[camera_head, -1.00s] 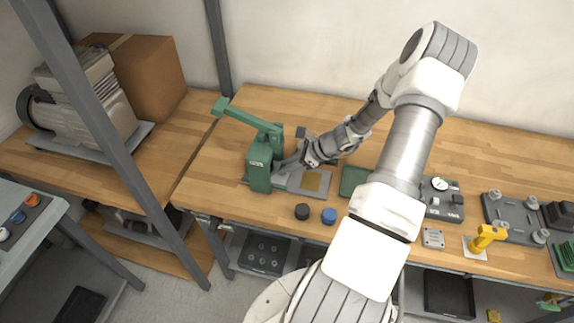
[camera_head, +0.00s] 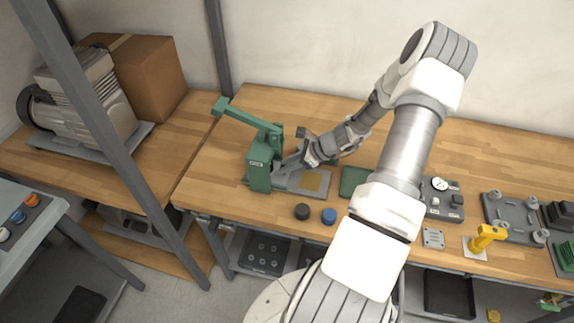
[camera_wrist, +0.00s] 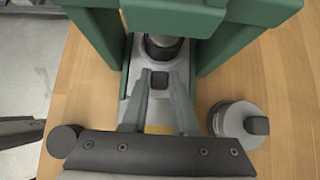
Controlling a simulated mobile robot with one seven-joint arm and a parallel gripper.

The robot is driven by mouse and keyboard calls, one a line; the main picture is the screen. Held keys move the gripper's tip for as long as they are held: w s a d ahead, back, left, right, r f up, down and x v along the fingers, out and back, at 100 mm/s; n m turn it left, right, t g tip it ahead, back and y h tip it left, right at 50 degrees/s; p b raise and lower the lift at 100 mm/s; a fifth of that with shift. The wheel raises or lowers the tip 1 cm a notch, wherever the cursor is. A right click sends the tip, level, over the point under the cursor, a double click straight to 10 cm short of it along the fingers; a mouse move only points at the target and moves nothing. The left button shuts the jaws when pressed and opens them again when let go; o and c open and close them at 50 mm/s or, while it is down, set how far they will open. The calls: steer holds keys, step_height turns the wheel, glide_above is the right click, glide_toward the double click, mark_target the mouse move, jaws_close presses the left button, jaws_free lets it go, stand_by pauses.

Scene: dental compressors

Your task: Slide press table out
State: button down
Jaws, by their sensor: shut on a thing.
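The green press (camera_head: 261,165) stands upright on the wooden bench, its lever pointing up and left. Its press table is a grey plate (camera_head: 322,176) with a yellow patch, lying flat at the foot of the press. In the wrist view the plate (camera_wrist: 137,62) runs between the green uprights, under a dark round ram. My gripper (camera_head: 289,165) is low over the plate, close to the press. In the wrist view my gripper (camera_wrist: 159,82) is shut on a small dark knob (camera_wrist: 159,79) of the press table. My gripper hides part of the plate.
A black puck (camera_head: 302,211) and a blue puck (camera_head: 329,216) stand near the front edge. A green mat (camera_head: 354,181) lies to the right. A round grey piece with a black knob (camera_wrist: 237,122) stands beside my gripper. Bare wood separates the plate from the mat.

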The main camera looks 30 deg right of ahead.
steer(key=s+d, duration=0.4)
steer(key=s+d+b, duration=0.1)
steer(key=s+d, duration=0.2)
steer(key=s, duration=0.1)
steer(key=shift+s+d, duration=0.25)
steer(key=shift+d, duration=0.1)
steer(key=c, duration=0.7)
jaws_free()
steer(key=shift+s+d, duration=0.1)
steer(key=shift+s, duration=0.05)
steer(key=b+v, duration=0.1)
steer(key=v, duration=1.6)
steer(key=shift+s+r, duration=0.15)
